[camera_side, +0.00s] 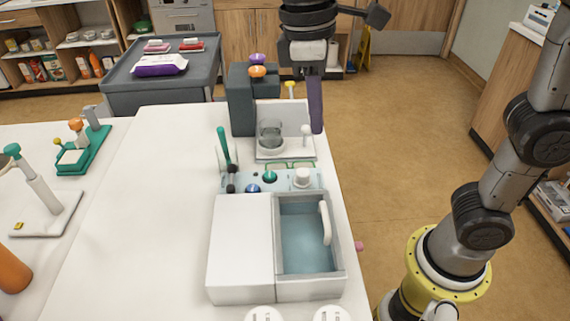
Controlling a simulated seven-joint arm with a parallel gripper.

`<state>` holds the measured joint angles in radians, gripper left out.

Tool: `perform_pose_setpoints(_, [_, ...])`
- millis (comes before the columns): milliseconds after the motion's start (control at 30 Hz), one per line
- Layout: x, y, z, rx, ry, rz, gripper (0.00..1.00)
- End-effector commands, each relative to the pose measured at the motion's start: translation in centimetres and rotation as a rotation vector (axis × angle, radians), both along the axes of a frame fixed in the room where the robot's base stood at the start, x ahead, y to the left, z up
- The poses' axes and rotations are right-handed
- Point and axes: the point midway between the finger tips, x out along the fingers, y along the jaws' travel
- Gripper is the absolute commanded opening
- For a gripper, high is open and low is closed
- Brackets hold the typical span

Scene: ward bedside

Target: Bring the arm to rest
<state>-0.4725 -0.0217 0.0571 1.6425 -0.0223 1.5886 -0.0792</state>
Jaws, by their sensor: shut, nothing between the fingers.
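My gripper (316,126) hangs down at the upper middle of the view, at the far right edge of the white table (160,190). Its long purple-grey fingers are shut, with nothing seen between them. They appear beside the white stand (291,110) that bears a clear glass beaker (270,133). I cannot tell whether they touch the stand. My dark wrist is above, near the top edge of the picture.
Behind the stand is a dark grey block (240,98) with coloured knobs. Nearer are a light blue tray (288,181) with small items, an upright green-handled tool (223,146), and a white basin (338,270).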

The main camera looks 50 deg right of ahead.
Motion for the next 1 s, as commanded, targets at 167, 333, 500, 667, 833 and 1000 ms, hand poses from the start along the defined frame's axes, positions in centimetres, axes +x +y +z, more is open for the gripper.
perform_pose_setpoints(167, [-3.7,-6.5,0.8,0.065,-0.149,-0.189,0.00])
perform_pose_setpoints(333, [-7.5,-10.6,-0.9,0.110,-0.311,-0.353,0.00])
perform_pose_setpoints(500, [-10.5,-12.8,-4.2,0.142,-0.474,-0.486,0.00])
perform_pose_setpoints(667, [-11.2,-13.1,-7.2,0.164,-0.554,-0.524,0.00])
perform_pose_setpoints(833, [-10.3,-13.0,-7.7,0.180,-0.594,-0.532,0.00])
perform_pose_setpoints(1000, [-10.3,-13.0,-7.7,0.180,-0.594,-0.532,0.00])
